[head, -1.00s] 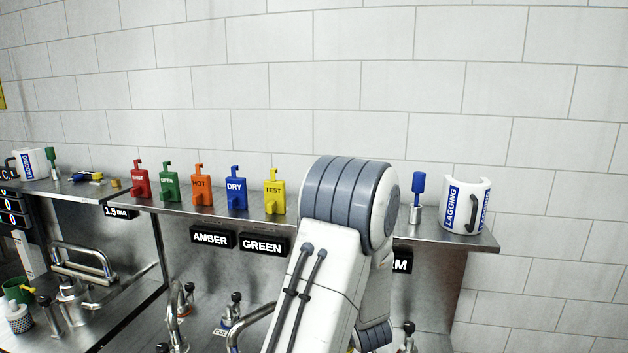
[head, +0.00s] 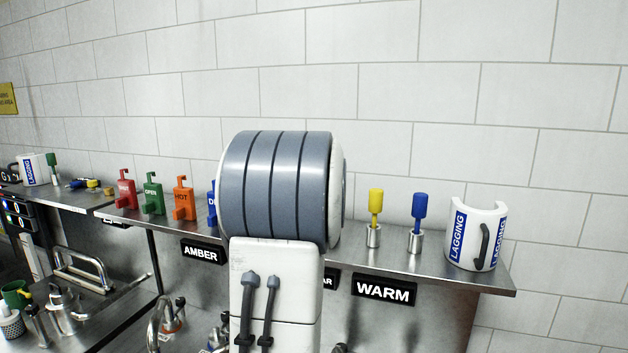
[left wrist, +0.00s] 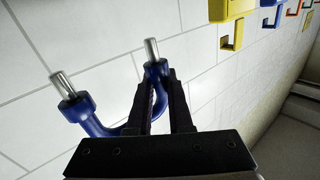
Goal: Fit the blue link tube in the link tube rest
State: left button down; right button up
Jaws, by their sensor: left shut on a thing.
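The blue link tube (left wrist: 76,107) shows in the left wrist view, a bent blue tube with a bare silver stub at each of its two ends. My left gripper (left wrist: 163,80) is shut on it near one end; the other end sticks out to the left. In the head view my own arm fills the middle and hides the gripper and the tube. I cannot make out the link tube rest in either view. My right gripper is not in view.
A steel shelf (head: 490,277) carries hanging tags, including a red one (head: 126,192), a yellow-headed pin (head: 375,208), a blue-headed pin (head: 420,212) and a white LAGGING shell (head: 468,236). Taps and pipes stand below. Yellow and blue tags (left wrist: 232,22) show at the wrist view's top.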

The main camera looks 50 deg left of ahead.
pick_arm(q)
jog(key=shift+w+d, duration=0.35)
jog(key=shift+w, duration=0.05)
jog(key=shift+s+b, duration=0.15)
jog(key=shift+b, duration=0.2)
jog(key=shift+d+f+t, duration=0.15)
jog(key=shift+t, duration=0.15)
notch_tip(320, 180, down, 5)
jog(key=b, duration=0.5)
jog(key=shift+f, duration=0.2)
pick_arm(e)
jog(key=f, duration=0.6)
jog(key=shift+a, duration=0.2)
pick_arm(q)
jog(key=shift+f+b, duration=1.75)
jog(key=shift+b, duration=0.1)
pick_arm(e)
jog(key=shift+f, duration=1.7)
pick_arm(q)
jog(key=c, duration=0.8)
grip_release()
jog(key=shift+o, duration=0.2)
